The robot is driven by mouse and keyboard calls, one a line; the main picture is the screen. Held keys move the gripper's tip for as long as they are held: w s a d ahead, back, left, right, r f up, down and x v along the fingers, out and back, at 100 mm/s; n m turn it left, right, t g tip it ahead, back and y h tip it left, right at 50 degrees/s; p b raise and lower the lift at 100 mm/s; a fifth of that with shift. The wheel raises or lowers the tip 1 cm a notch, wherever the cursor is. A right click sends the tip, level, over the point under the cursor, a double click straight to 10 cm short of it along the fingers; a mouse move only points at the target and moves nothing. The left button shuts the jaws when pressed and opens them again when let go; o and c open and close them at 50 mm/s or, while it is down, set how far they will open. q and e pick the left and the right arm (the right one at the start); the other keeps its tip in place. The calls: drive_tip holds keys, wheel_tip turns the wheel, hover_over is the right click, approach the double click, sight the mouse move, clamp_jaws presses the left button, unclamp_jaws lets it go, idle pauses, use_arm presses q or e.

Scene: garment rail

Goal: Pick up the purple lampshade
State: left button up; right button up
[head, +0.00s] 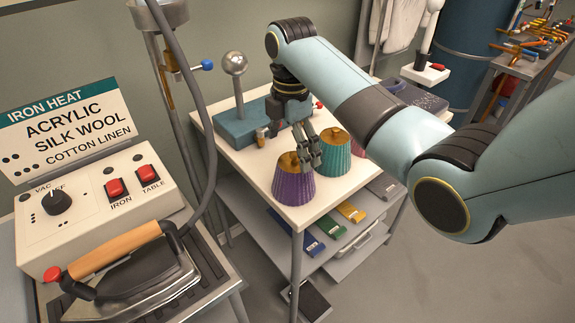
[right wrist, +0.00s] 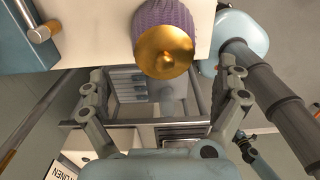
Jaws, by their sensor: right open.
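The purple lampshade (head: 294,186) stands upright near the front edge of a white-topped table (head: 262,176). It is ribbed, widens downward and has a gold top. In the right wrist view the purple lampshade (right wrist: 163,18) shows its gold cap toward the camera, ahead of the fingertips and roughly centred between the two fingers. My right gripper (head: 308,160) points down at the lampshade's upper right side in the head view, and its fingers hide a little of it. In the right wrist view my right gripper (right wrist: 165,76) is open with nothing between its fingers. My left gripper is not in view.
A teal lampshade (head: 334,160) stands close to the right of the purple one, with a reddish one partly hidden behind. A blue block (head: 240,124) with a silver ball on a post is behind. A control box and an iron (head: 130,272) are at the left.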

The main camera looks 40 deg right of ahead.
sight(292, 154)
drive_tip(key=f, duration=0.3)
drive_tip(key=shift+s, duration=0.25)
drive_tip(key=shift+f, duration=0.45)
wheel_tip(292, 154, down, 5)
drive_tip(key=shift+r, duration=0.2)
drive_tip(key=shift+c, duration=0.3)
drive_tip(key=c, duration=0.5)
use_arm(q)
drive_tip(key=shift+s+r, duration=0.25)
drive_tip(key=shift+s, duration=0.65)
use_arm(e)
drive_tip(key=c, duration=0.5)
drive_tip(key=shift+o, duration=0.2)
drive_tip(key=shift+r, duration=0.1)
